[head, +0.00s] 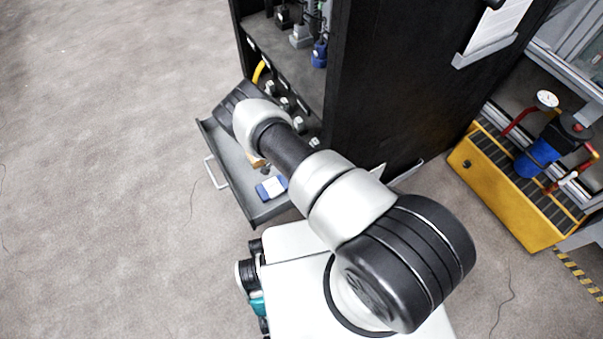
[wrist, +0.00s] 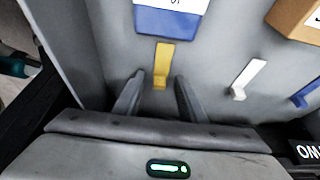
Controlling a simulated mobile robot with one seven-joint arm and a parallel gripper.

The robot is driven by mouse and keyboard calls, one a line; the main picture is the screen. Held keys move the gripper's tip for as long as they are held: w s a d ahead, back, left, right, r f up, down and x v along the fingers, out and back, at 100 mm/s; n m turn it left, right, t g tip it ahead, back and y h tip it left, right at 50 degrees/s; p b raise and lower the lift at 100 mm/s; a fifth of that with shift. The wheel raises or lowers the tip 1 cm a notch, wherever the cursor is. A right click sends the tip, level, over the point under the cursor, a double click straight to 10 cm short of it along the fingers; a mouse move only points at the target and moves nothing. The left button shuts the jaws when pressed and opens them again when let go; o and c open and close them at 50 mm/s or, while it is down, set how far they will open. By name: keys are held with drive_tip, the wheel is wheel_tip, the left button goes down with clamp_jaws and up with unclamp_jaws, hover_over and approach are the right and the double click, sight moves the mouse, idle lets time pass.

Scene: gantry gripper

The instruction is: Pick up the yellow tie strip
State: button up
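The yellow tie strip (wrist: 163,62) lies on the grey drawer floor in the wrist view, its near end between the tips of my gripper. My gripper (wrist: 157,88) is open, with one finger on each side of the strip and a gap to each. I cannot tell from this view how far the fingertips are above the drawer floor. In the head view my arm hides the strip and the gripper.
The open drawer (head: 232,185) sticks out of a black cabinet (head: 385,90). A blue and white box (wrist: 170,20) lies just beyond the strip. To the right are a white strip (wrist: 246,80), a blue strip (wrist: 306,93) and a brown box (wrist: 297,18). Drawer walls are close.

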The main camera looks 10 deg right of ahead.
drive_tip(key=c, duration=0.9)
drive_tip(key=shift+o, duration=0.2)
drive_tip(key=shift+r, duration=0.1)
drive_tip(key=shift+s+a+r, duration=0.1)
drive_tip(key=shift+a+r, duration=0.2)
drive_tip(key=shift+r, duration=0.05)
drive_tip(key=s+a+r+p, duration=0.1)
drive_tip(key=a+r, duration=0.1)
drive_tip(key=a, duration=0.2)
drive_tip(key=s+a+r+p, duration=0.1)
drive_tip(key=a+r, duration=0.1)
drive_tip(key=a, duration=0.2)
drive_tip(key=s+a+r+p, duration=0.1)
drive_tip(key=s+a+r, duration=0.1)
drive_tip(key=a+r, duration=0.1)
drive_tip(key=shift+a, duration=0.8)
drive_tip(key=shift+s+r, duration=0.1)
drive_tip(key=shift+r, duration=0.05)
